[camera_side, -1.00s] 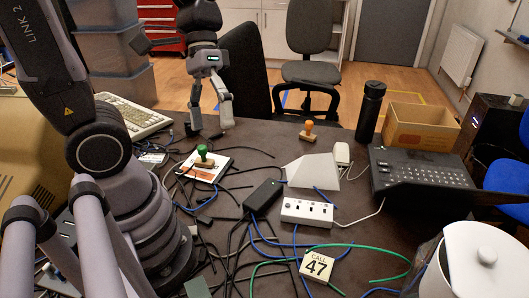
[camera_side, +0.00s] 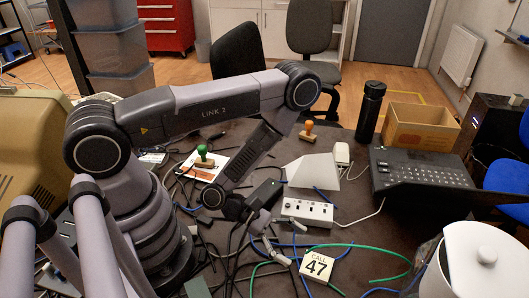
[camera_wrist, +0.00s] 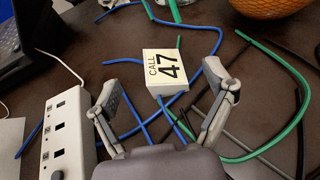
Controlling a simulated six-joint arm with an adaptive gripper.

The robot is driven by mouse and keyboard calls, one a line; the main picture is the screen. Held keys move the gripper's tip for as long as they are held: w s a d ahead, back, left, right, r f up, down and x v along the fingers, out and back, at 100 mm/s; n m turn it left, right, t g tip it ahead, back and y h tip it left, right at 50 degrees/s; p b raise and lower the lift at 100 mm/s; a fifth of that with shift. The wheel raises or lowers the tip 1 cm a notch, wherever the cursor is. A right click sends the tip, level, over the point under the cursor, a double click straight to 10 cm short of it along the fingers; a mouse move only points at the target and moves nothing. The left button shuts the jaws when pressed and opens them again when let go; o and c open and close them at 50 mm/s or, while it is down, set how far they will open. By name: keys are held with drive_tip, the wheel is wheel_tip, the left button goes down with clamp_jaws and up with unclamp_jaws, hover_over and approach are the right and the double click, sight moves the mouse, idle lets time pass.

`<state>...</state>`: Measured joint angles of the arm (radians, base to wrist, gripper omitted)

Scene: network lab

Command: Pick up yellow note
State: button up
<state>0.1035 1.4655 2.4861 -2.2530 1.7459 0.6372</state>
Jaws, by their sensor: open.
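The pale yellow note block (camera_side: 317,266), printed "CALL 47", lies on the dark table at the front middle. In the wrist view the note (camera_wrist: 165,71) shows ahead, between the lines of my two fingers. My gripper (camera_wrist: 162,88) is open and empty, its fingers spread wide to either side of the note. In the side view my gripper (camera_side: 284,248) is low over the table, just left of the note. I cannot tell whether the fingers touch anything.
Blue cables (camera_wrist: 120,62) and a green cable (camera_wrist: 272,142) run beside and under the note.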

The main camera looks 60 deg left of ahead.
sight(311, 263)
drive_tip(key=shift+s+a+f+y, duration=0.15)
drive_tip(key=shift+f, duration=0.3)
drive_tip(key=shift+s+a+f+y, duration=0.15)
drive_tip(key=shift+f, duration=0.55)
drive_tip(key=shift+n, duration=0.3)
drive_tip(key=x, duration=0.7)
drive_tip(key=shift+w, duration=0.15)
drive_tip(key=shift+c, duration=0.3)
drive_tip(key=c, duration=1.2)
